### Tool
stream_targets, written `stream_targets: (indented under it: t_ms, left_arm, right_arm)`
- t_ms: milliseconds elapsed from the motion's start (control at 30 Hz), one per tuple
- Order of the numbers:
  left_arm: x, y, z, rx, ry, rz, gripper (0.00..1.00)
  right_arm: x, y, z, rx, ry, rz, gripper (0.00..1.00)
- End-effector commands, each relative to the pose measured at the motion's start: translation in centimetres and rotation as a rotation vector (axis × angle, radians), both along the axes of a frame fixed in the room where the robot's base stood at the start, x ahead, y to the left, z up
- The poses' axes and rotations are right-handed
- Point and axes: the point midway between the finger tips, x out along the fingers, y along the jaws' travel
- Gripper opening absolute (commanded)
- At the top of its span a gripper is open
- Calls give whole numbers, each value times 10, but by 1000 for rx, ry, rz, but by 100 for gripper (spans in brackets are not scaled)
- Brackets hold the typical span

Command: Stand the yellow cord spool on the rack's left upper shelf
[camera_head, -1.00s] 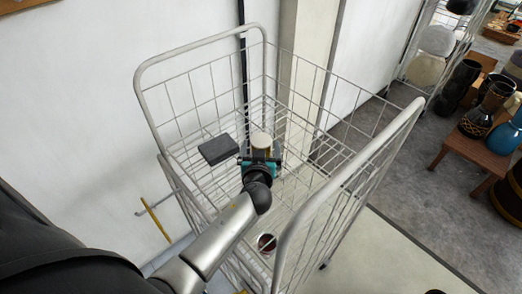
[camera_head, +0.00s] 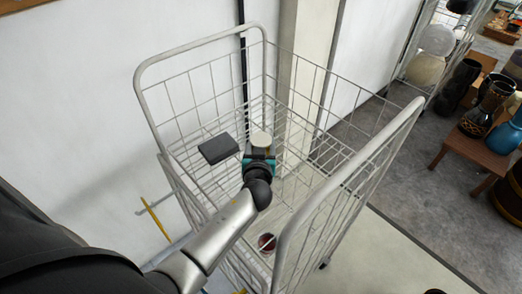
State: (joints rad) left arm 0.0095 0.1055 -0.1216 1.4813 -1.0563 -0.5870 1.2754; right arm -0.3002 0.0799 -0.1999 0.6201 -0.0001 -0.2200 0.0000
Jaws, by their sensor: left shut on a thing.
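The cord spool (camera_head: 261,138) shows a round cream top just beyond my left gripper (camera_head: 260,155), inside the wire rack (camera_head: 203,43). It looks upright over the left upper shelf (camera_head: 228,174). The left gripper is shut on the spool, and its teal and black jaws hide the spool's lower side. I cannot tell whether the spool's base touches the shelf. My right gripper is out of view.
A dark grey block (camera_head: 218,148) lies on the shelf just left of the spool. A dark red round thing (camera_head: 267,242) sits lower in the rack. The rack's tall rail (camera_head: 345,185) stands to the right of my arm. Drums (camera_head: 480,115) stand farther right.

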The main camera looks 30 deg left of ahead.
Motion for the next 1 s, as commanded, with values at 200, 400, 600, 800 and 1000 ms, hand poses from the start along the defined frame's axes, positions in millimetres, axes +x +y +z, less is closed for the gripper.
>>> stream_targets:
  t_ms: [200,400,600,800,1000]
  left_arm:
    - [0,0,0,0,1,0,6]
    - [0,0,0,0,-1,0,0]
    - [0,0,5,-1,-2,1,0]
    - [0,0,29,-2,-4,0,0]
    - [0,0,78,-2,-7,1,0]
  right_arm:
    - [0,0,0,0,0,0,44]
    - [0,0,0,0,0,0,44]
    - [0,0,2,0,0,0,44]
    - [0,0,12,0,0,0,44]
    - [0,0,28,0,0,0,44]
